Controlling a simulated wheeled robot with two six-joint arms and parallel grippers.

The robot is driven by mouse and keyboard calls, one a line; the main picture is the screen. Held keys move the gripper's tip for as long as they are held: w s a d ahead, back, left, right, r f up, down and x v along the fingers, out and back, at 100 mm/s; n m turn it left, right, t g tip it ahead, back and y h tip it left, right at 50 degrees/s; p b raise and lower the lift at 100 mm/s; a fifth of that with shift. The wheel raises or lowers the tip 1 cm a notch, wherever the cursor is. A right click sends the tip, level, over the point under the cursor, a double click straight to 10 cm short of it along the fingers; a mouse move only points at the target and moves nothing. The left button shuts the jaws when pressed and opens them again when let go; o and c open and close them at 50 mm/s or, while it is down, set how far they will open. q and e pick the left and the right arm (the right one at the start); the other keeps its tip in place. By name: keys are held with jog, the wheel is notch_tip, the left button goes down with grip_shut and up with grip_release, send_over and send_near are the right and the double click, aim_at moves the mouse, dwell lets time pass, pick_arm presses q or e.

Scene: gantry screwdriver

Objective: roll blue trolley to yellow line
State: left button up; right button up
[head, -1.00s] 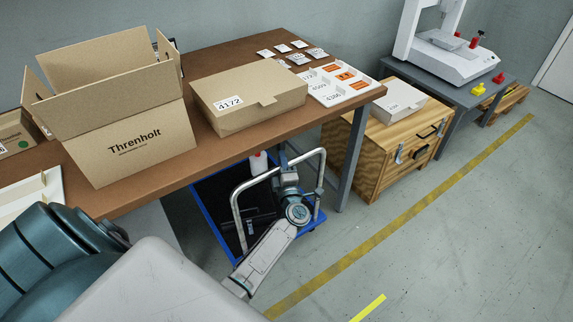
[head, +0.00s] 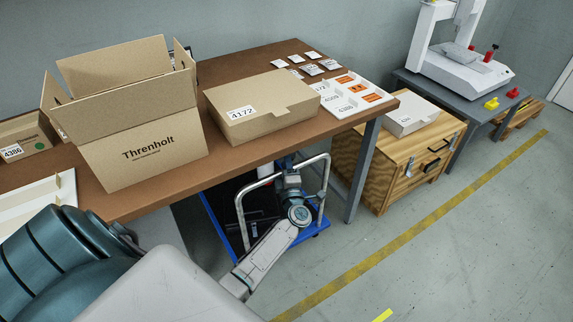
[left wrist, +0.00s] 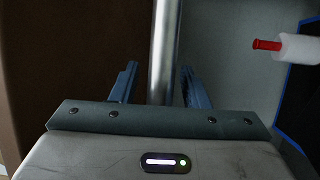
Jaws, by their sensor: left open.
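The blue trolley (head: 215,222) stands partly under the brown table, with its blue deck edge showing. Its grey tube handle (head: 240,197) rises in front of the table edge. My left gripper (head: 287,164) is at the handle's top bar. In the left wrist view, its two blue fingers (left wrist: 157,88) are open, one on each side of the metal bar (left wrist: 163,50). I cannot tell whether they touch it. A worn yellow line (head: 425,221) runs diagonally across the floor to the right of the trolley. My right gripper is not in view.
The brown table (head: 165,197) carries an open carton (head: 140,150), a closed box (head: 265,108) and a white tray (head: 350,97). A table leg (head: 362,170) and wooden crate (head: 400,170) stand right of the trolley. Right floor is clear.

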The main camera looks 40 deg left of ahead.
pick_arm(q)
jog(key=v, duration=1)
jog(key=shift+s+d, duration=0.2)
jog(key=shift+s, duration=0.05)
jog(key=shift+f, duration=0.1)
